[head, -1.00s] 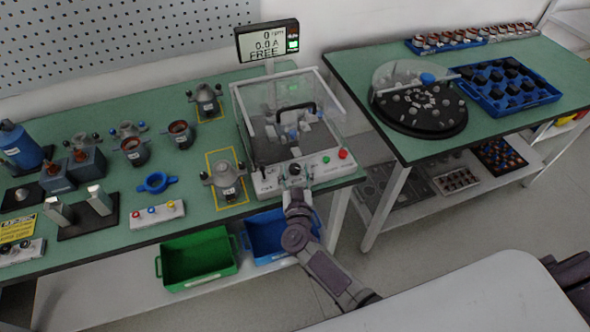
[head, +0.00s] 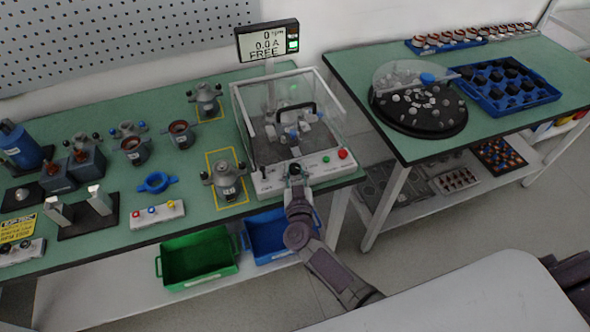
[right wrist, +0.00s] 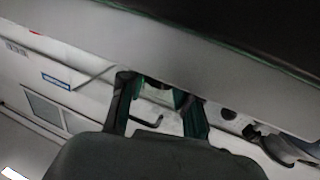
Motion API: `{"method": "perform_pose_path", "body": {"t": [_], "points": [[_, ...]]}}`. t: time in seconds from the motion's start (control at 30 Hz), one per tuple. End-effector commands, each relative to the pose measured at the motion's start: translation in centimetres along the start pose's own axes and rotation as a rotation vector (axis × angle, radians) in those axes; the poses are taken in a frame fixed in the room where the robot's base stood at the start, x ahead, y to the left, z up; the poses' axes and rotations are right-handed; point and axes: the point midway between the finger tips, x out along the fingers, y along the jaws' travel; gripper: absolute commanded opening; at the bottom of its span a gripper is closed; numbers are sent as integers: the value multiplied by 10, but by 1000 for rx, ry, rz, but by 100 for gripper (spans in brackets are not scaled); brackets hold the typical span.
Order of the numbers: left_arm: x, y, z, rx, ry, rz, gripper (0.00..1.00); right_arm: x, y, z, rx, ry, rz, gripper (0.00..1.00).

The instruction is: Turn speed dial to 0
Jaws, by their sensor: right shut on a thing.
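The speed dial (head: 294,168) is a small dark knob on the white front panel of the test station (head: 270,185). My right gripper (head: 296,178) has reached this knob from the front and is shut on it, covering most of it. In the right wrist view the two fingers of my right gripper (right wrist: 160,105) stand at either side of a small pale and dark piece against the panel; the dial's mark cannot be read. The display (head: 267,42) above reads 0 rpm, 0.0 A and FREE. My left gripper is not in view.
A green button (head: 326,159) and a red button (head: 343,154) sit right of the dial, and a small black toggle (head: 263,172) sits left. The station's clear cover (head: 285,105) rises behind. A stator housing (head: 226,180) stands to the left. Green (head: 198,262) and blue bins lie below.

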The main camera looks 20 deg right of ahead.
Motion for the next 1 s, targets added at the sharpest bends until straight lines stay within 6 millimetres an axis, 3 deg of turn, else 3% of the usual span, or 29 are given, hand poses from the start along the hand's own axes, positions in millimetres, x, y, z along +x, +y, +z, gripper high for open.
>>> {"method": "perform_pose_path", "body": {"t": [0.27,0.47,1.0], "points": [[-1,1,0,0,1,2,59,0,3,1,-6,-1,-147,0],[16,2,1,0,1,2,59,1,6,5,-9,1,-324,0],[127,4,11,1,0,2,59,3,9,10,-12,3,-730,0]]}}
